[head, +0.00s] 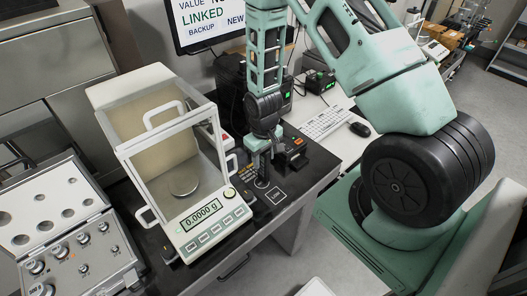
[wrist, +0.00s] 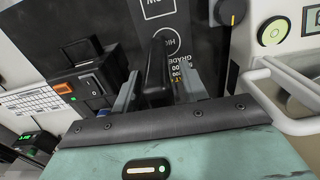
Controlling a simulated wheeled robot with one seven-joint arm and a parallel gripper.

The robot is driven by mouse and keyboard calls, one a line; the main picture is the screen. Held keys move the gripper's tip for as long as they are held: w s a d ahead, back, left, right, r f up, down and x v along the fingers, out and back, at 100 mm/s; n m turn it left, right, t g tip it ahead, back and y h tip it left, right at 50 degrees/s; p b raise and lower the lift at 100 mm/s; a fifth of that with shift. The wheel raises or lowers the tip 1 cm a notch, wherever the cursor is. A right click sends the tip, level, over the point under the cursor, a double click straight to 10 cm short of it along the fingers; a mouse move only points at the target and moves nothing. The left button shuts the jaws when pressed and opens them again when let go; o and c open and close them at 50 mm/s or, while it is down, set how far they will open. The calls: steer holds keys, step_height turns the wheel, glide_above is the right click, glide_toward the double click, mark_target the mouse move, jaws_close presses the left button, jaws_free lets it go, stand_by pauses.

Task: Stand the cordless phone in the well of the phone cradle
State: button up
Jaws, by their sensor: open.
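My gripper (head: 262,172) is low over the dark table, to the right of the balance. In the wrist view its two fingers (wrist: 157,92) are apart, with a slim black rounded object between them, which looks like the cordless phone (wrist: 158,68). I cannot tell whether the fingers touch it. In the head view I cannot make the phone out behind the gripper. A black blocky unit that looks like the phone cradle (head: 294,158) stands just right of my gripper. It also shows left of the fingers in the wrist view (wrist: 91,84); its well is not clear.
A glass-sided balance (head: 208,224) reading 0.0000 g stands close left of my gripper. A case of weights (head: 78,240) lies farther left. A monitor (head: 205,22), a keyboard (head: 325,122) and a mouse (head: 359,129) are behind. The table's front edge is near.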

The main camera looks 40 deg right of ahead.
step_height(320, 180, up, 11)
steer(key=b, duration=0.2)
steer(key=shift+r+b, duration=0.15)
steer(key=shift+b, duration=0.25)
steer(key=shift+o, duration=0.7)
steer(key=shift+r, duration=0.25)
steer(key=o, duration=0.4)
steer(key=shift+r, duration=0.2)
steer(key=m, duration=0.1)
steer(key=m+b, duration=0.1)
steer(key=d+m, duration=0.1)
steer(key=shift+s+r+m+b, duration=0.1)
steer(key=shift+r+m+b, duration=0.15)
steer(key=shift+m+b, duration=0.05)
step_height(320, 180, up, 4)
steer(key=m+y+b, duration=0.1)
steer(key=m+b, duration=0.3)
steer(key=m, duration=1)
steer(key=f, duration=1.1)
steer(key=shift+s+a+f, duration=0.15)
steer(key=shift+s+a, duration=0.1)
steer(key=shift+a, duration=0.15)
steer(key=shift+w+a+f, duration=0.1)
steer(key=shift+w+f, duration=0.1)
steer(key=shift+f, duration=1.2)
steer(key=shift+w+a+f, duration=0.1)
steer(key=shift+w+f, duration=0.05)
steer(key=shift+f, duration=1.2)
